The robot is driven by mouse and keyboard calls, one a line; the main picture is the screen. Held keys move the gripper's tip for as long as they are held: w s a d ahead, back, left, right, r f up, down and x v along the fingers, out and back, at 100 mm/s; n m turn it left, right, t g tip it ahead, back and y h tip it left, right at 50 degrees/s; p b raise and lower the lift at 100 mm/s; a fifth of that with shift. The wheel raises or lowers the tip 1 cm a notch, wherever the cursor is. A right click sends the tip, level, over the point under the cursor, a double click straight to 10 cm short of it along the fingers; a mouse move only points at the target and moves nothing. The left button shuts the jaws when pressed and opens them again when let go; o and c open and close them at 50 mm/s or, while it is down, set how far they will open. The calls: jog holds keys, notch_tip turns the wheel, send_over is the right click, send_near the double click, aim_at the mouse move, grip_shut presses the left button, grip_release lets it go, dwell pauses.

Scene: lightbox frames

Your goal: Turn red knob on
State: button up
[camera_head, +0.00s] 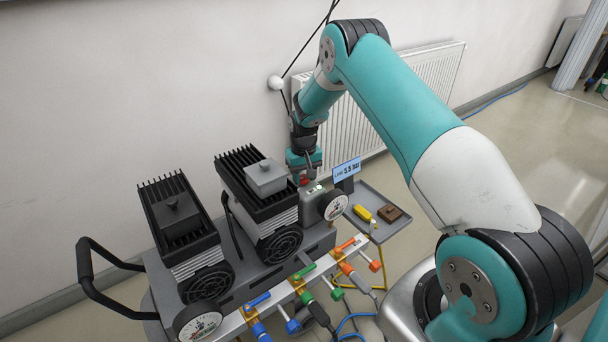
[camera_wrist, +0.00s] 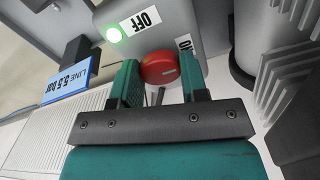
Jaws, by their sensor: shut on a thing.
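The red knob (camera_wrist: 160,68) is on the face of a grey switch box (camera_wrist: 192,15). In the wrist view it sits between the two fingers of my gripper (camera_wrist: 161,82), which is shut on it. An OFF label (camera_wrist: 140,20) is on the box, and a second label (camera_wrist: 183,42) is partly hidden. A green light (camera_wrist: 113,35) on the box is lit. In the head view my gripper (camera_head: 304,172) reaches down to the box, and only a little of the red knob (camera_head: 305,182) shows.
A blue display (camera_wrist: 68,82) reads LINE 5.5 bar. Two finned compressors (camera_head: 180,235) stand left of the box, with a round gauge (camera_head: 332,205) at its right. Coloured valves (camera_head: 309,271) and hoses line the front. A side tray (camera_head: 376,196) holds a yellow and a brown item.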

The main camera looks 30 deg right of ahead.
aim_at(304, 177)
dwell(0.3)
jog(key=o, duration=0.9)
jog(key=shift+r, duration=0.1)
notch_tip(304, 177, up, 17)
jog(key=shift+r+p, duration=0.1)
jog(key=shift+p, duration=0.85)
